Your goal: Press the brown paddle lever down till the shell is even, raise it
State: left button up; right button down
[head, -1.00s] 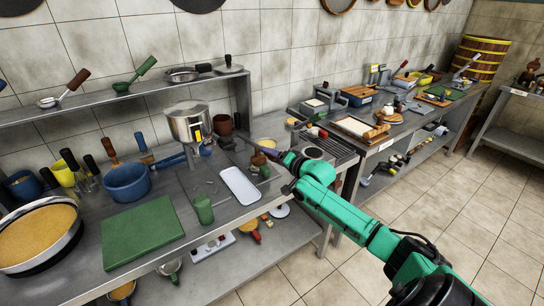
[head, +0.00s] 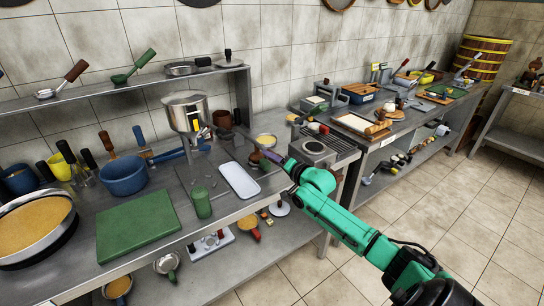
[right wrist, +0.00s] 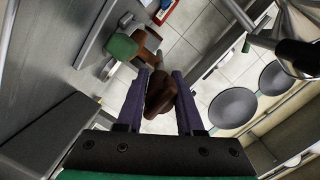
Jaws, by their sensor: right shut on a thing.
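The brown paddle lever (right wrist: 162,94) shows between the two fingers of my right gripper (right wrist: 160,100) in the right wrist view. The gripper is shut on it. In the head view my right gripper (head: 271,155) is low over the steel counter, right of the white tray. A small brown and green device is close by it, partly hidden; a green part (right wrist: 122,46) with brown pieces shows beyond the fingers in the right wrist view. The shell is too hidden to make out. My left gripper is not in view.
A steel funnel dispenser (head: 187,112) stands left of the gripper. Bare counter lies beside the green board (head: 138,230).

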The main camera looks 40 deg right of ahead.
jog(key=shift+d+r, duration=0.15)
jog(key=c, duration=0.8)
grip_release()
jog(key=shift+r, duration=0.1)
jog(key=shift+o, duration=1.3)
jog(key=shift+d, duration=0.1)
jog(key=shift+w+d, duration=0.1)
jog(key=shift+w, duration=0.05)
jog(key=shift+s, duration=0.5)
jog(key=s+r, duration=0.1)
jog(key=s, duration=1.2)
jog(key=shift+s+d+r+p, duration=0.2)
jog(key=shift+s+d+p, duration=0.1)
jog(key=shift+d, duration=0.15)
